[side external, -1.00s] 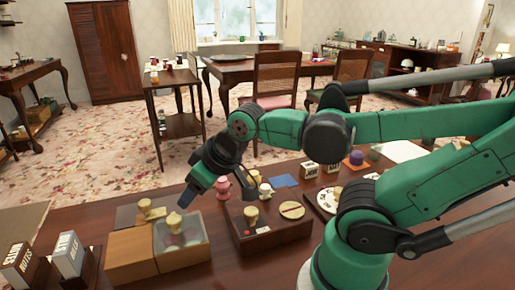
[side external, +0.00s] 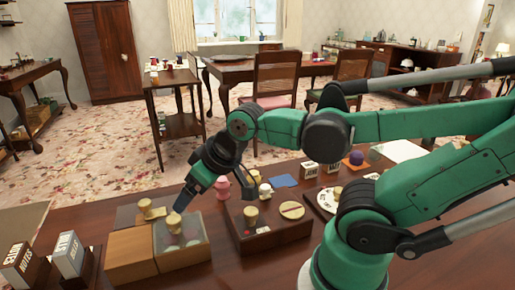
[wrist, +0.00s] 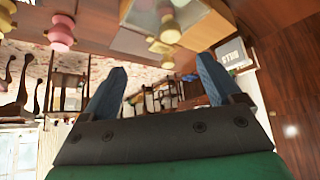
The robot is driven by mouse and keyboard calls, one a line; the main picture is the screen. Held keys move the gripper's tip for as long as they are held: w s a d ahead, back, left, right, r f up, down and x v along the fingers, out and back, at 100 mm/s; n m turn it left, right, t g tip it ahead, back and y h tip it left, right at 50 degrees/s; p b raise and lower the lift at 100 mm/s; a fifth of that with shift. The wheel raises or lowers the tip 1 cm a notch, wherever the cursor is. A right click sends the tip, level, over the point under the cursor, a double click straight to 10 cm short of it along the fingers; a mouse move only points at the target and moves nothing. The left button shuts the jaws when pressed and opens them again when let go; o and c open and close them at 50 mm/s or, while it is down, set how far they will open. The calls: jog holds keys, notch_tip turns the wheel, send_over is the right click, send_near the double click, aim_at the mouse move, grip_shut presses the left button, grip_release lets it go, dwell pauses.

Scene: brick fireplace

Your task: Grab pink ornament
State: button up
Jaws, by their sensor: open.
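The pink ornament (side external: 222,188), a small rounded figure, stands upright on the table just right of my gripper (side external: 182,204) in the side view. In the wrist view, where the scene appears upside down, the pink ornament (wrist: 61,33) is at the upper left, outside the space between my fingers. My gripper (wrist: 160,75) is open and empty, with its two blue fingers spread apart. Its tips are close to a yellow-knobbed piece (side external: 174,223) on a glass-topped box; the side view does not show clearly whether they touch.
The glass-topped box (side external: 182,253) and a wooden block (side external: 131,256) lie below my gripper. A wooden tray (side external: 272,238) with yellow pieces is to the right. Note boxes (side external: 69,254) stand at the left. Bare tabletop shows along the front.

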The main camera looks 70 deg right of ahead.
jog(key=m+g, duration=0.1)
jog(key=g, duration=0.6)
send_near(222, 178)
jog(key=f, duration=0.6)
jog(key=shift+a+f, duration=0.15)
jog(key=shift+a, duration=0.2)
jog(key=shift+d+f, duration=0.25)
jog(key=shift+f, duration=2.85)
grip_shut()
